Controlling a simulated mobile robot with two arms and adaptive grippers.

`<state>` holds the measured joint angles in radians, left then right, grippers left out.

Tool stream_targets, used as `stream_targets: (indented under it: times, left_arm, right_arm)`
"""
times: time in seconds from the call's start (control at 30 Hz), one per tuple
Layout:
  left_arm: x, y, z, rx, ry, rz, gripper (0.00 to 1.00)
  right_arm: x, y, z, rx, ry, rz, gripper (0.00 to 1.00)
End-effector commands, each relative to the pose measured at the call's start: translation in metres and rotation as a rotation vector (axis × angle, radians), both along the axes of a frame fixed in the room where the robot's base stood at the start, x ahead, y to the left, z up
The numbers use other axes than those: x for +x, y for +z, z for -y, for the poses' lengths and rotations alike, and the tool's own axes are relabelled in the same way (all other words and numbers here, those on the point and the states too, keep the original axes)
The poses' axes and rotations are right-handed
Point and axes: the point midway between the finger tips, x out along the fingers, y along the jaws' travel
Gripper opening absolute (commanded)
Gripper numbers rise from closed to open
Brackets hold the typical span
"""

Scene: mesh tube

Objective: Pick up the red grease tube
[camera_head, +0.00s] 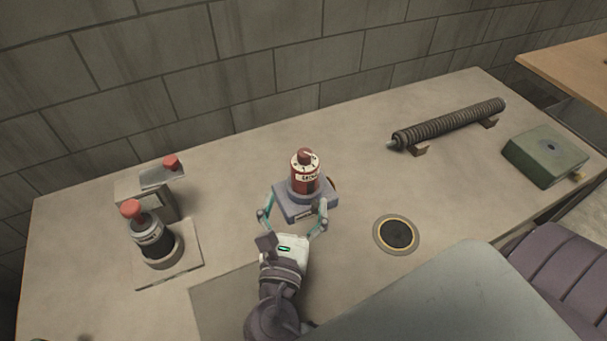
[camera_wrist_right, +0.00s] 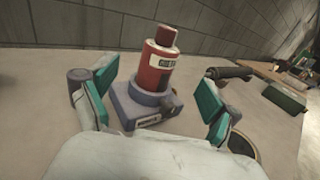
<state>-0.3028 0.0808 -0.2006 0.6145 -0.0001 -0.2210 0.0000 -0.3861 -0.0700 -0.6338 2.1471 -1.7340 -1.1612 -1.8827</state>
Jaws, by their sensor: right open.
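The red grease tube (camera_head: 304,180) stands upright on a grey-blue base (camera_head: 297,209) near the middle of the table. It has a red cap and a pale label band. In the right wrist view, the tube (camera_wrist_right: 157,75) rises from the base (camera_wrist_right: 137,108) just beyond the fingers. My right gripper (camera_head: 293,215) is open, its teal-padded fingers spread to either side of the base's near part. In the right wrist view, the gripper (camera_wrist_right: 155,100) has nothing between its pads that they touch. I do not see my left gripper.
On the left, a device with red knobs (camera_head: 154,240) stands on a plate (camera_head: 190,268). A dark round inset (camera_head: 397,234) lies right of my gripper. A coiled rod (camera_head: 450,124) and a green box (camera_head: 545,156) sit at the right. A block wall (camera_head: 250,60) runs behind the table.

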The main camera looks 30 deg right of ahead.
Motion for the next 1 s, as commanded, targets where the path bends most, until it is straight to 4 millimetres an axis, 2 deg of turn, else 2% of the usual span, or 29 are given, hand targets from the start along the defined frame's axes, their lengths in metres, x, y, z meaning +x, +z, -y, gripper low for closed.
stream_targets:
  times: [0.13, 0.43, 0.7, 1.0]
  left_arm:
    - [0.003, 0.005, 0.001, -0.001, 0.0, 0.006, 0.4]
    - [0.008, 0.008, 0.002, -0.003, 0.0, 0.014, 0.4]
    - [0.008, 0.014, 0.002, -0.003, 0.0, 0.014, 0.4]
    - [0.007, 0.014, 0.002, -0.002, 0.001, 0.011, 0.4]
  right_arm:
    - [0.022, 0.002, 0.017, -0.003, -0.001, 0.003, 0.88]
    - [0.042, 0.001, 0.032, -0.002, 0.0, 0.001, 0.88]
    - [0.072, 0.0, 0.056, -0.001, 0.0, 0.001, 0.88]
    - [0.076, -0.002, 0.059, 0.001, 0.001, -0.001, 0.88]
